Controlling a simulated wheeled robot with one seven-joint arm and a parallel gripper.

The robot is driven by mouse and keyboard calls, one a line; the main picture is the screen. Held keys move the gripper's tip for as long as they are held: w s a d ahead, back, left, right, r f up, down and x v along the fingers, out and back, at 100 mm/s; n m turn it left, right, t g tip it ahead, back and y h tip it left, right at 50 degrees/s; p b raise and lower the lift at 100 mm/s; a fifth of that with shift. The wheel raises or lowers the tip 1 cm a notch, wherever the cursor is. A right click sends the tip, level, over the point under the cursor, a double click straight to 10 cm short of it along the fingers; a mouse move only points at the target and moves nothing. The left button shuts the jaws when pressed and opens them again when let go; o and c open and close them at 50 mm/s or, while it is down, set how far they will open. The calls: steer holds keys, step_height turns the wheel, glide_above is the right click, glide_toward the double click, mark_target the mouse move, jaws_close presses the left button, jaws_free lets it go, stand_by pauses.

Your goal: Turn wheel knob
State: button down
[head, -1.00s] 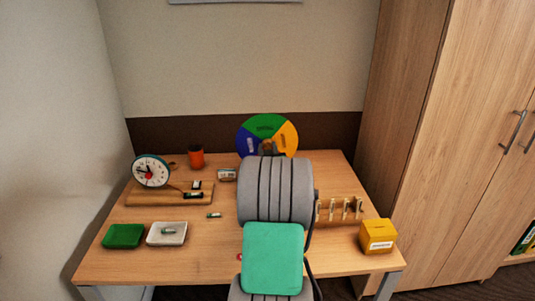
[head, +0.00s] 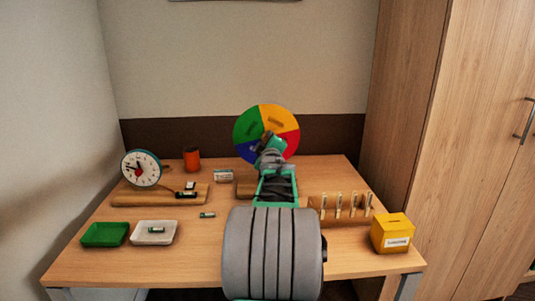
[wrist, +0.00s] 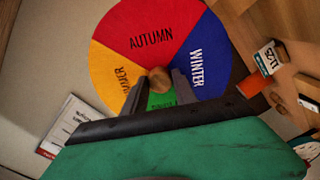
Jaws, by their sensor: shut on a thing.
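The season wheel (head: 284,118) stands upright at the back of the table, with green, yellow, red and blue sectors. In the wrist view its red sector (wrist: 150,38) reads AUTUMN and its blue sector reads WINTER; the green one is mostly hidden behind my gripper. The round wooden knob (wrist: 159,76) is at the wheel's centre. My gripper (wrist: 160,84) has one dark finger on each side of the knob and is shut on it. In the head view my gripper (head: 268,142) covers the wheel's middle and hides the knob.
A clock (head: 141,168) on a wooden board and an orange cup (head: 192,159) stand left of the wheel. A green tray (head: 105,235) and a white tray (head: 137,239) lie front left. A peg rack (head: 322,214) and a yellow box (head: 392,233) are at the right.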

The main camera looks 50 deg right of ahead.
steer(key=shift+f+n+b, duration=0.1)
steer(key=shift+n+b, duration=2.4)
steer(key=shift+n, duration=0.5)
steer(key=c, duration=1)
jaws_free()
steer(key=v, duration=0.7)
steer(key=shift+s+a+p, duration=0.25)
steer(key=shift+s+p, duration=0.05)
steer(key=shift+a+r, duration=0.1)
steer(key=shift+r, duration=0.1)
